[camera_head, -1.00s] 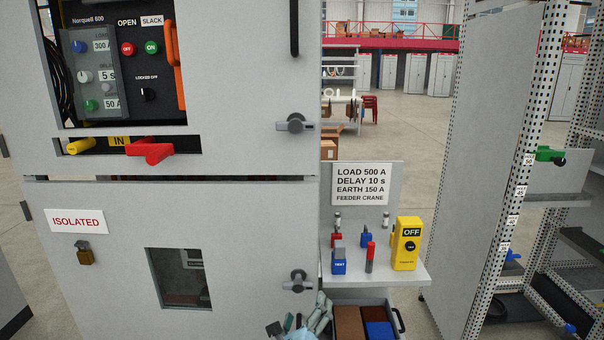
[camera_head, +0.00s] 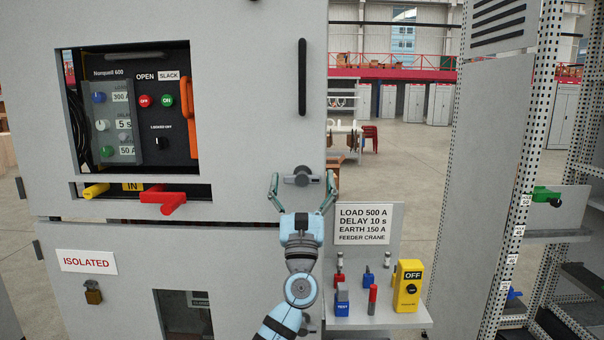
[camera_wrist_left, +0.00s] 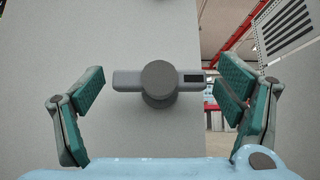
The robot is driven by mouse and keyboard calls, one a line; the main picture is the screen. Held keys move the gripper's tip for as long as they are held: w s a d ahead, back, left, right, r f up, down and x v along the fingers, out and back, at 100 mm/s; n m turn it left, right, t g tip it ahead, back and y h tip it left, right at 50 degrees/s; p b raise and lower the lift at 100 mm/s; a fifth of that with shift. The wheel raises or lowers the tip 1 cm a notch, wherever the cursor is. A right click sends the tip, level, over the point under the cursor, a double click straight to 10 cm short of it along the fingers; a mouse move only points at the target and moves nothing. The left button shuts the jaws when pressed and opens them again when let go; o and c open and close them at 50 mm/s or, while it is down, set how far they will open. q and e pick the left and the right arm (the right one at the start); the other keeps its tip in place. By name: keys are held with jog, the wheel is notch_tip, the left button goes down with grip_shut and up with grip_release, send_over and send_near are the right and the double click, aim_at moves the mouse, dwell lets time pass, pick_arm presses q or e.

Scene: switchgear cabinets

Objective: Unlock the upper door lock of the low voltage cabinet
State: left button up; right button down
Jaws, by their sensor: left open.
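The upper door lock (camera_head: 301,176) is a grey round knob with a flat horizontal handle on the right edge of the upper cabinet door (camera_head: 255,110). My left gripper (camera_head: 303,190) is open in front of it, one finger on each side. In the left wrist view the lock (camera_wrist_left: 160,82) sits between the two green-padded fingers (camera_wrist_left: 160,95), with clear gaps on both sides. The handle lies level, and no contact shows. The lower lock is mostly hidden behind my left arm. My right gripper is not in view.
A shelf (camera_head: 375,318) at the right carries a yellow OFF box (camera_head: 408,286), a blue TEST item (camera_head: 342,300) and a red-tipped tool (camera_head: 372,299). A red handle (camera_head: 163,198) juts from the slot at the left. A black door handle (camera_head: 302,77) stands above the lock.

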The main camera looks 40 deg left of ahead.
pick_arm(q)
jog(key=shift+w+a+r, duration=0.15)
jog(key=shift+w+a, duration=0.05)
jog(key=shift+w, duration=0.1)
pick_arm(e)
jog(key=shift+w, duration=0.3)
pick_arm(q)
jog(key=shift+s, duration=0.15)
jog(key=shift+c, duration=0.2)
